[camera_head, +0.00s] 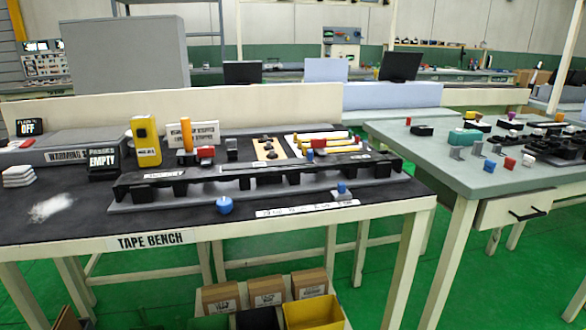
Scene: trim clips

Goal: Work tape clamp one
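The tape bench (120,222) has a dark top and a front label "TAPE BENCH". A long black trim strip (250,172) lies across it on a grey base (165,205) with dark blocks under it. A round blue knob (224,204) is at the front of the base, and a smaller blue knob (341,188) is to its right. A red piece (205,153) and a small blue piece (309,155) are behind or at the strip. No part is readably marked as clamp one, so I cannot tell which it is. My gripper is not in view.
White pads (18,176) lie at left. A second table (455,180) with small parts stands right, across a gap. Bins (313,313) sit below the bench.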

